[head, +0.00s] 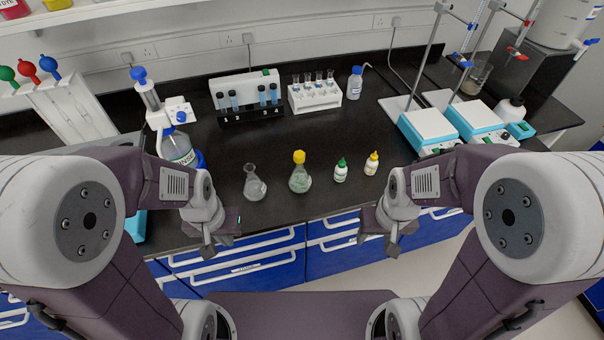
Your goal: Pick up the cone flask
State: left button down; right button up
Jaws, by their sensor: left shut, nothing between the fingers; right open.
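A clear conical flask (254,184) with no stopper stands upright on the black bench near its front edge. A second conical flask (300,176) with a yellow stopper and pale contents stands just right of it. My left gripper (209,250) is shut and empty, in front of the bench edge, below and left of the open flask. My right gripper (390,251) is open and empty, in front of the bench edge, to the right of both flasks. Neither gripper touches a flask.
Small bottles with green (341,171) and yellow (371,163) caps stand right of the flasks. A dispenser bottle (178,148) stands left. Tube racks (315,99) and a wash bottle (355,83) stand behind. Hotplates (428,126) with stands are at right. Blue drawers (250,265) lie below.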

aim_at(299, 181)
jog(key=l+u, duration=0.15)
jog(key=u, duration=0.2)
jog(key=l+u, duration=0.2)
jog(key=u, duration=0.2)
jog(key=k+l+u, duration=0.1)
jog(key=u, duration=0.25)
